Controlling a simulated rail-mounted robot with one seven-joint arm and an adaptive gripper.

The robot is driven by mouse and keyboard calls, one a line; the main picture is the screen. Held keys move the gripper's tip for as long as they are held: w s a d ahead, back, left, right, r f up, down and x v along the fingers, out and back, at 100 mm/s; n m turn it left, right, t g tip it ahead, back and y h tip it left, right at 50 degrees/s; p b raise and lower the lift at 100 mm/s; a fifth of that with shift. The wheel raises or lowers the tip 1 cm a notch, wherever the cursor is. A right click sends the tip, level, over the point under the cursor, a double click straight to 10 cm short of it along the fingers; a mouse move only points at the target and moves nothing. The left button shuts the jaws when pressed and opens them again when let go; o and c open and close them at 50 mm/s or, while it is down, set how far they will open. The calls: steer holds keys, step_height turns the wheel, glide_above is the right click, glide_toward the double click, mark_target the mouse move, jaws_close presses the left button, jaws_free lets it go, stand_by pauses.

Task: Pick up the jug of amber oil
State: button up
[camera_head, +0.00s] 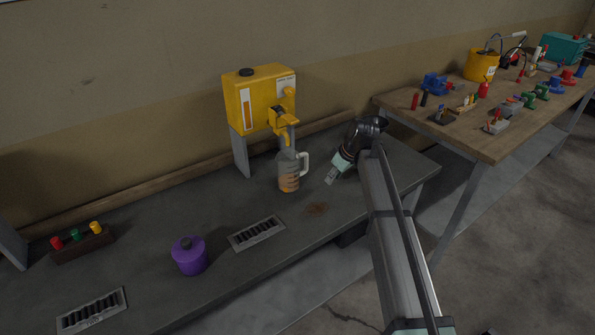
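The jug of amber oil (289,173) stands upright on the grey bench, under the spout of a yellow dispenser (260,101). It is clear with an amber lower part, and its pale handle is on the right side. My gripper (331,176) is just right of the jug, low over the bench and apart from the handle. Its fingers are small and dark in this view, so I cannot tell whether they are open or shut. Nothing shows held in it.
A purple container (189,256) stands front left on the grey bench (215,215), near a slotted grate (256,233). A block with coloured pegs (82,243) is far left. A wooden table (490,140) with several tools stands at right. The wall is close behind the dispenser.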

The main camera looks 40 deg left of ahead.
steer(key=p, duration=0.4)
glide_toward(306, 171)
steer(key=a+f, duration=0.2)
steer(key=w+a+f, duration=0.1)
steer(key=f, duration=0.1)
steer(key=shift+w+a+f, duration=0.1)
steer(key=shift+a+f, duration=0.15)
steer(key=shift+a, duration=0.15)
steer(key=shift+a+f+p, duration=0.15)
steer(key=shift+f+p, duration=0.2)
steer(key=shift+f, duration=0.35)
jaws_close()
